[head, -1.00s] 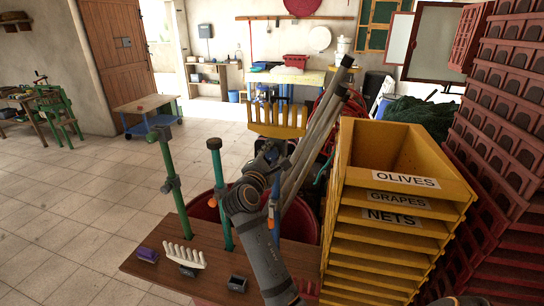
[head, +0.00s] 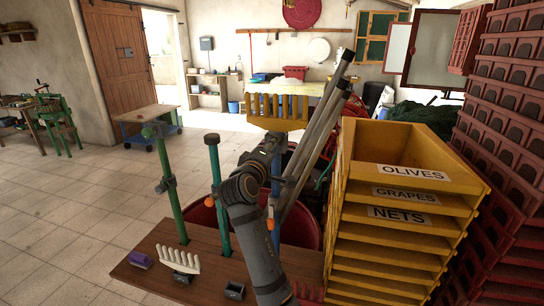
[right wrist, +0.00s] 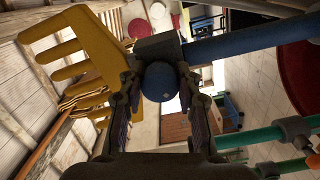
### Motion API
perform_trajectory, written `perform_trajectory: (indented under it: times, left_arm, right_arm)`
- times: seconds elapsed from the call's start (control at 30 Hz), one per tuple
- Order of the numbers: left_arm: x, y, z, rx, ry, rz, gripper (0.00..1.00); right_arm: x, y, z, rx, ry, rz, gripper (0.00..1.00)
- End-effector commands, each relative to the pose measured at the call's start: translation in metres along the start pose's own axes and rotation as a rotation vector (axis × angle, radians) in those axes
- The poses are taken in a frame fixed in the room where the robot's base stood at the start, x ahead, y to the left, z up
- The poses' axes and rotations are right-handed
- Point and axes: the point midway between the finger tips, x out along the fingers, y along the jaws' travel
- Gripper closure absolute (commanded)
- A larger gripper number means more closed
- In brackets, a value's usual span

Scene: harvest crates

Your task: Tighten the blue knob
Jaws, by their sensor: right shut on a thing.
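The round blue knob (right wrist: 160,82) sits between the fingers of my right gripper (right wrist: 160,88) in the right wrist view. The fingers are shut on its two sides. A dark clamp block (right wrist: 157,47) is behind the knob, on a blue pole (right wrist: 250,40). In the head view the blue pole (head: 276,200) rises beside my right arm, and my right gripper (head: 277,146) is at its upper part. The knob is hidden there by the gripper and arm. My left gripper is not in view.
Long grey poles (head: 318,125) lean just right of my gripper. Yellow stacked crates (head: 385,240) stand close on the right. The tiled floor at left is open.

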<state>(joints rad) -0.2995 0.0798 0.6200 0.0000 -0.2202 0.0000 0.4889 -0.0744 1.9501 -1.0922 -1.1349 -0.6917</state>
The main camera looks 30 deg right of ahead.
Motion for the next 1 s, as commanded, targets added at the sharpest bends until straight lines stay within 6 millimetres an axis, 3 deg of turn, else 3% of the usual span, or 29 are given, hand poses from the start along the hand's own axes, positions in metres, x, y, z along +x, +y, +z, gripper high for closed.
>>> perform_trajectory:
  times: [0.1,0.5,1.0]
  left_arm:
    - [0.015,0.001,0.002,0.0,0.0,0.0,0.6]
    - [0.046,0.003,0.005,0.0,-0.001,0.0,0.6]
    - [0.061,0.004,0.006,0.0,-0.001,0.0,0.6]
  right_arm:
    - [0.0,-0.005,0.001,0.111,0.001,-0.001,0.98]
    - [0.0,-0.005,0.001,0.45,0.0,-0.001,0.98]
    - [0.0,-0.003,0.0,0.651,0.0,-0.001,0.98]
